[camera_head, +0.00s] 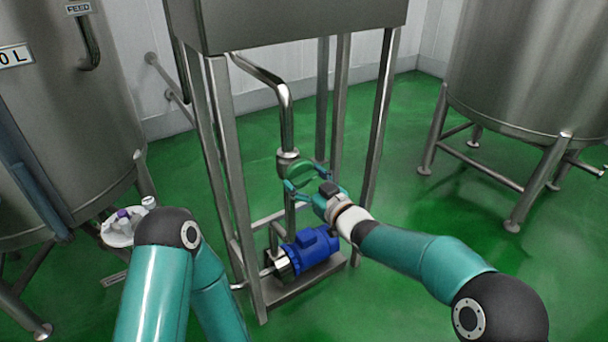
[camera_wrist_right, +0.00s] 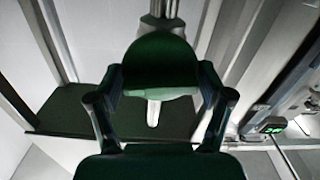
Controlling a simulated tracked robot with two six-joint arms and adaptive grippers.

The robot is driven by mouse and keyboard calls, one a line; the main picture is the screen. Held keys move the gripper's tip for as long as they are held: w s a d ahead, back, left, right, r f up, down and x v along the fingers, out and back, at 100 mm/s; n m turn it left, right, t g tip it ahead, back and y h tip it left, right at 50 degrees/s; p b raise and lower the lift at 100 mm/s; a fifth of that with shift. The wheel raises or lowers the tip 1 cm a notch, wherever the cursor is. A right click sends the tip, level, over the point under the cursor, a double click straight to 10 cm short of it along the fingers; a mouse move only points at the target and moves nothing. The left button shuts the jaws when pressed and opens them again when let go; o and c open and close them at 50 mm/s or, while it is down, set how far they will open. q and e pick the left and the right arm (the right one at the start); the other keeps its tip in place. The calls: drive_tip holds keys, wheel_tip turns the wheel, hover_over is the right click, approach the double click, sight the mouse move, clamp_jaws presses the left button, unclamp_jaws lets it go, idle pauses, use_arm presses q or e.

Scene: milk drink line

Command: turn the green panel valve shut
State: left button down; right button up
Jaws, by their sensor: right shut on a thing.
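The green panel valve (camera_head: 302,172) shows as a round green wheel at the bottom of a steel pipe, inside the steel frame. My right gripper (camera_head: 306,181) reaches in from the right, with its fingers on either side of the wheel and shut on it. In the right wrist view the dark green wheel (camera_wrist_right: 158,52) sits between the two fingers (camera_wrist_right: 160,98), with a paler green part (camera_wrist_right: 165,93) below. My fingers hide part of its rim. How far the valve is turned cannot be told.
A blue pump motor (camera_head: 311,252) sits just below the valve. Frame legs (camera_head: 226,170) stand close on the left and behind. A steel tank (camera_head: 540,70) stands at right, another (camera_head: 60,120) at left. A small white tray (camera_head: 118,240) holds items. Green floor (camera_head: 440,220) is open at right.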

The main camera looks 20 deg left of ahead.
drive_tip(key=shift+d+f+m, duration=0.1)
drive_tip(key=shift+f+m, duration=0.1)
drive_tip(key=shift+m, duration=0.6)
drive_tip(key=shift+p, duration=0.3)
drive_tip(key=o, duration=1)
drive_tip(key=shift+w, duration=0.1)
drive_tip(key=shift+r, duration=0.1)
drive_tip(key=v, duration=1.2)
